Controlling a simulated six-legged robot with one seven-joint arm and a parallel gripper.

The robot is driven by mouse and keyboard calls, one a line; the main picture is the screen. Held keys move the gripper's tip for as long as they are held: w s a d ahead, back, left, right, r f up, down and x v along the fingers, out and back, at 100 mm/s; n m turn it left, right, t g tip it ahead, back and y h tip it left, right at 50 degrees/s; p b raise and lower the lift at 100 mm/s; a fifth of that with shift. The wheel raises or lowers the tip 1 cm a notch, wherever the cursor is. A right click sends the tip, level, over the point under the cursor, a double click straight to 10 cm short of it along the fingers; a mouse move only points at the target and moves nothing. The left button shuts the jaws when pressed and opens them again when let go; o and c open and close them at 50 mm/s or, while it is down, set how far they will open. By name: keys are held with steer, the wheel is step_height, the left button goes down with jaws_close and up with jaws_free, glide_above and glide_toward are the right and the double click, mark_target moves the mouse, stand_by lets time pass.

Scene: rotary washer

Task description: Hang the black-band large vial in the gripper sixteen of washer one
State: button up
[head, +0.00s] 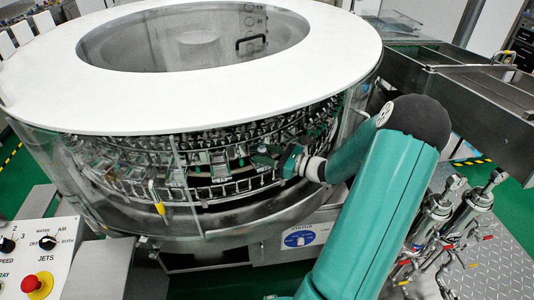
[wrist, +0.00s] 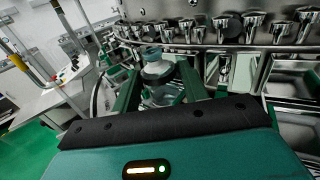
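A clear glass vial (wrist: 157,73) sits between the two green fingers of my gripper (wrist: 160,80) in the wrist view. The vial is too small to tell apart there. A row of metal fittings (wrist: 225,25) runs just beyond the vial in the wrist view. I cannot read which one is sixteen.
The washer has a white ring top (head: 60,75) and a clear curved guard (head: 110,190) at its front left. A control panel (head: 35,255) with a red stop button is at lower left. Metal cylinders (head: 455,215) stand at right, and a steel chute (head: 480,100) lies behind them.

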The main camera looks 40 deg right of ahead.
steer(key=shift+r, duration=0.1)
steer(key=shift+s+r, duration=0.1)
steer(key=v, duration=1.2)
steer(key=w+a+r+n+g+y, duration=0.1)
steer(key=w+a+r+n+g, duration=0.15)
steer(key=a+n+g, duration=0.7)
steer(key=w+a+r+n+g+y, duration=0.1)
steer(key=a+r+n+g, duration=0.35)
steer(key=a, duration=1.05)
steer(key=s+a+r+n+t+h, duration=0.1)
steer(key=s+a+r+n+h, duration=0.3)
steer(key=a+n, duration=0.2)
steer(key=s+a+r+n+t+h, duration=0.2)
steer(key=s+a+r+n+h, duration=0.2)
steer(key=n, duration=0.7)
steer(key=shift+s+a+r+n+h, duration=0.3)
steer(key=shift+s+a+r+h, duration=0.1)
steer(key=shift+a, duration=0.7)
